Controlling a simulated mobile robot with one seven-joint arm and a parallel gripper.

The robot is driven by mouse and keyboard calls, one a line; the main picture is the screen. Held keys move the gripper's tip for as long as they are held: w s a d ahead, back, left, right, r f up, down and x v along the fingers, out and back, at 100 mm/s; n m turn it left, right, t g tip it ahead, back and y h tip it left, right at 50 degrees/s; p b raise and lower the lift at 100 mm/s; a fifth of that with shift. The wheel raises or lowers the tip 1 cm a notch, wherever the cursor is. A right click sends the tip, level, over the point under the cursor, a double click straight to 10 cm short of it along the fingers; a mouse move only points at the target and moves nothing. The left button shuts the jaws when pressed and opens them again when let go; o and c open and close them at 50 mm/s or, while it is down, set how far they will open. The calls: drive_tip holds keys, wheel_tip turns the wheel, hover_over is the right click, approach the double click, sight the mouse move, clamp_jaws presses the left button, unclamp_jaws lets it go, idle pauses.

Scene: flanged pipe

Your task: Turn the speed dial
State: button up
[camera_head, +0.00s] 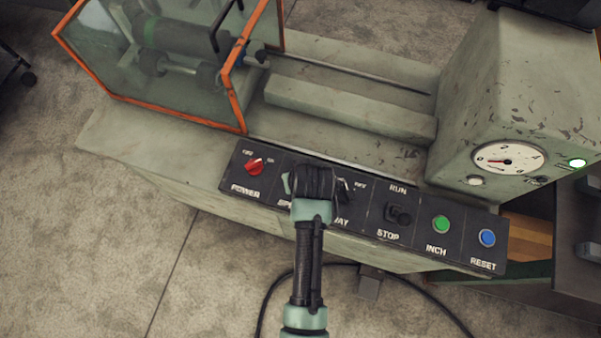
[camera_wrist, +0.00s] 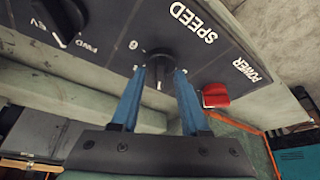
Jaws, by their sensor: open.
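The speed dial (camera_wrist: 158,66) is a dark round knob on the black control panel, beside the SPEED label in the wrist view. My gripper (camera_wrist: 160,72) points at it, with one blue finger on each side of the knob. The fingers are apart; whether they touch the knob I cannot tell. In the head view my gripper (camera_head: 290,183) is over the SPEED section, and my wrist hides the dial and most of its label.
The red POWER knob (camera_head: 254,166) sits left of my gripper and shows close to a finger in the wrist view (camera_wrist: 215,95). A RUN/STOP switch (camera_head: 398,214), green INCH button (camera_head: 440,224) and blue RESET button (camera_head: 487,238) lie right. An orange-framed guard (camera_head: 238,112) stands behind.

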drive_tip(key=v, duration=1.3)
